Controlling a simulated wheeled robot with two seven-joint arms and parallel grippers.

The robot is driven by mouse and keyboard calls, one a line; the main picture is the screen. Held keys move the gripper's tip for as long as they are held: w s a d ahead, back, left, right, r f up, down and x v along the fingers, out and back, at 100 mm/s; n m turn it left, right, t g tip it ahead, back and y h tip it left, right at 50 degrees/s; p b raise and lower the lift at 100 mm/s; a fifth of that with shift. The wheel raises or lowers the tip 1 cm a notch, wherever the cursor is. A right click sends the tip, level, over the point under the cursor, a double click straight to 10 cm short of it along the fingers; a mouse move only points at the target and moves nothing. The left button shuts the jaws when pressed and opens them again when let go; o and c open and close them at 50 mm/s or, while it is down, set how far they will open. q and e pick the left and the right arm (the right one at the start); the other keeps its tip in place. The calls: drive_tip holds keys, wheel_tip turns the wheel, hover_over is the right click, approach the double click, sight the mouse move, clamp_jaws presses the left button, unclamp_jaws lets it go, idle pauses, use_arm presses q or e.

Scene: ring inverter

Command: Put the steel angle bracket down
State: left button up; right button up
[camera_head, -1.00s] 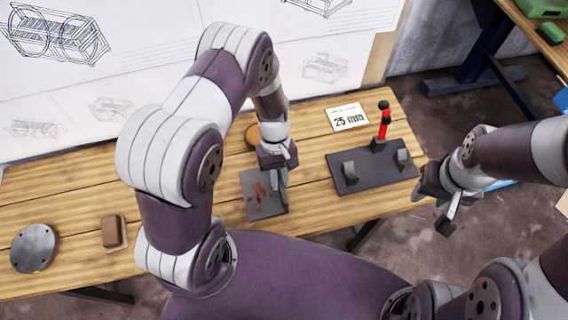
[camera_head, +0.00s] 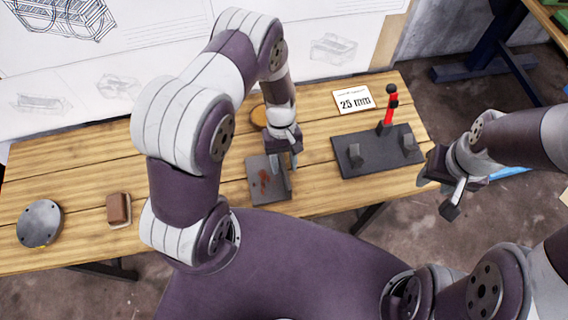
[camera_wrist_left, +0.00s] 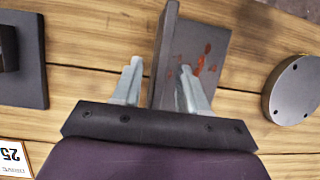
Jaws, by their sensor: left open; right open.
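The steel angle bracket (camera_head: 264,183) lies on the wooden table, its flat plate down and marked with reddish-brown stains. Its other flange stands upright at the right edge in the head view. The bracket also shows in the left wrist view (camera_wrist_left: 216,48). My left gripper (camera_head: 288,163) is over this flange. In the left wrist view its two fingers (camera_wrist_left: 160,88) are spread, one on each side of the flange, with a visible gap on the left side. My right gripper (camera_head: 436,193) is open and empty, off the table's right end.
A dark fixture plate (camera_head: 350,168) with two blocks and a red-handled clamp (camera_head: 391,105) stands right of the bracket. A "25 mm" card (camera_head: 352,100) lies behind it. A grey disc (camera_head: 40,223) and a brown block (camera_head: 118,208) sit at the left. Table between block and bracket is partly hidden by my arm.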

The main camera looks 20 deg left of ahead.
use_arm(q)
drive_tip(key=s+v, duration=0.1)
drive_tip(key=v, duration=1.2)
drive_tip(key=s+a+r+m+t+y, duration=0.2)
drive_tip(key=s+r+m+t, duration=0.3)
drive_tip(key=r, duration=0.5)
drive_tip(key=s+m, duration=0.1)
drive_tip(key=s, duration=0.1)
drive_tip(key=shift+s+m+t, duration=0.3)
drive_tip(key=shift+s, duration=0.05)
drive_tip(key=shift+s+a, duration=0.1)
drive_tip(key=shift+a, duration=0.05)
